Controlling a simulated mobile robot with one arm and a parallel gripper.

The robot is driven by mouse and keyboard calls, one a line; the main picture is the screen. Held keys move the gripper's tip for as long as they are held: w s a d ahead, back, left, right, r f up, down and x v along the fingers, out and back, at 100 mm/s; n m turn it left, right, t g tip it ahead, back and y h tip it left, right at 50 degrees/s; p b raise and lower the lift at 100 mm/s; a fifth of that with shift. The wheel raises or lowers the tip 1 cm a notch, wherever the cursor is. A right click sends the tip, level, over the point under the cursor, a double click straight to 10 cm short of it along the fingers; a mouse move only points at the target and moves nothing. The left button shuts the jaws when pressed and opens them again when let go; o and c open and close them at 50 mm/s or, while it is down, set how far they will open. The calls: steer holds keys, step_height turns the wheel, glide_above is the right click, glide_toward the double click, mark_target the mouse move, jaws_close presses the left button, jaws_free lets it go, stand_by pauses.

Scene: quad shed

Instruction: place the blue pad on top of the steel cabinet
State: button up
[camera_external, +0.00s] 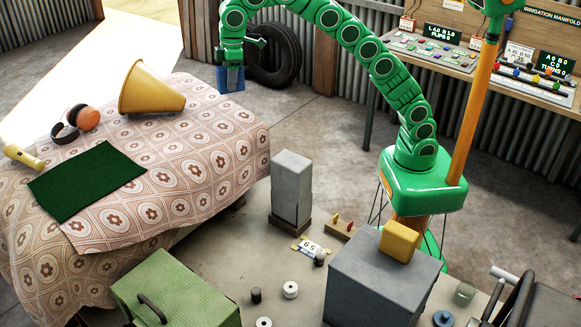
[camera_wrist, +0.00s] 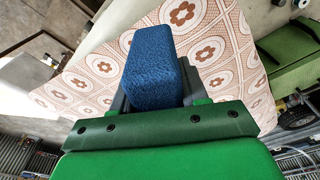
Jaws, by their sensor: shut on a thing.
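The blue pad (camera_external: 231,84) is a rough-textured block held in my gripper (camera_external: 230,67), high above the floor just past the far right corner of the patterned cloth. In the wrist view the blue pad (camera_wrist: 155,68) sits between my fingers, which are partly hidden by it. A grey metal box (camera_external: 372,290) with a yellow block (camera_external: 400,241) on top stands at the front right; it looks like the steel cabinet. A narrower grey upright block (camera_external: 291,190) on a dark base stands left of it. My gripper is apart from both.
The cloth-covered table (camera_external: 190,150) holds a yellow cone (camera_external: 150,92), headphones (camera_external: 84,117), a flashlight (camera_external: 22,157) and a dark green mat (camera_external: 87,181). A green case (camera_external: 175,292) stands at the front. Small spools and a numbered tag (camera_external: 309,248) lie between. A tyre (camera_external: 275,55) leans behind.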

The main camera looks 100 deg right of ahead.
steer(key=s+d+r+m, duration=0.2)
steer(key=d+m, duration=0.1)
steer(key=d, duration=0.4)
steer(key=a+f+n, duration=0.2)
steer(key=a+n, duration=0.4)
steer(key=a, duration=1.1)
steer(key=n+g, duration=0.2)
steer(key=n, duration=1.9)
glide_above(386, 271)
step_height(386, 271, down, 9)
steer(key=shift+y, duration=0.3)
steer(key=shift+w+d+f, duration=0.1)
steer(key=shift+f, duration=1.9)
steer(key=shift+w+d+f, duration=0.1)
steer(key=shift+f, duration=1.9)
steer(key=o, duration=0.8)
steer(key=shift+f, duration=0.1)
